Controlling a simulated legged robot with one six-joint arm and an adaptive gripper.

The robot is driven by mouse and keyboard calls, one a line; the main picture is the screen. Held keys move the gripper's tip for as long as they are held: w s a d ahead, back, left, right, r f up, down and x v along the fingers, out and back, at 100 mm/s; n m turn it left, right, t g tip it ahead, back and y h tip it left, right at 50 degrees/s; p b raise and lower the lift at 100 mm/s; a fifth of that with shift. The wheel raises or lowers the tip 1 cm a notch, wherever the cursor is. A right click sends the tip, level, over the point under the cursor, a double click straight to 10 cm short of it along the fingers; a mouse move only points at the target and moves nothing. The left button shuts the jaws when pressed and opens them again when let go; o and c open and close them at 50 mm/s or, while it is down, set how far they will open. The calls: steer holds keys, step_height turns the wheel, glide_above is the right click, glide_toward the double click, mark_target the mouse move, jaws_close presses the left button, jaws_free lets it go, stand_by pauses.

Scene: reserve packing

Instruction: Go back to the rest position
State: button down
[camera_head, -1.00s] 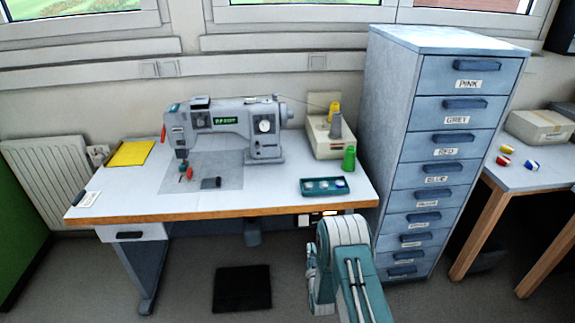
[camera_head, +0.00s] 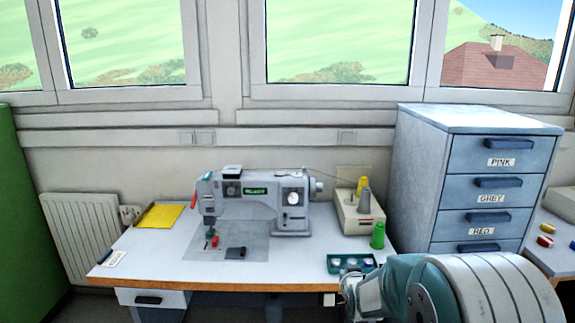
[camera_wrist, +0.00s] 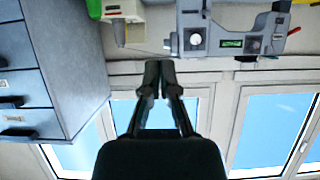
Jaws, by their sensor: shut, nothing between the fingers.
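My gripper (camera_wrist: 159,75) shows in the wrist view, where the picture is upside down. Its two dark fingers are together with nothing between them, and it points toward the wall and sewing machine without touching anything that I can see. In the head view my arm is folded large at the bottom right, in front of the desk and drawer cabinet, and the fingers cannot be made out there. The grey sewing machine (camera_head: 255,205) stands on the desk (camera_head: 150,255); it also shows in the wrist view (camera_wrist: 228,30).
A blue drawer cabinet (camera_head: 418,185) with labelled, shut drawers stands right of the desk. A teal tray (camera_head: 338,267), a green spool (camera_head: 377,236) and a thread stand (camera_head: 350,215) are near the desk's right end. A yellow sheet (camera_head: 160,216) lies at the left.

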steer(key=s+r+g, duration=0.2)
steer(key=s+r, duration=0.1)
steer(key=s, duration=0.9)
steer(key=s+r+g, duration=0.2)
steer(key=s+r, duration=0.2)
steer(key=s, duration=0.8)
steer(key=s+r+g, duration=0.3)
steer(key=s+r, duration=0.1)
steer(key=s, duration=0.8)
steer(key=shift+s+r, duration=0.15)
steer(key=shift+s, duration=0.1)
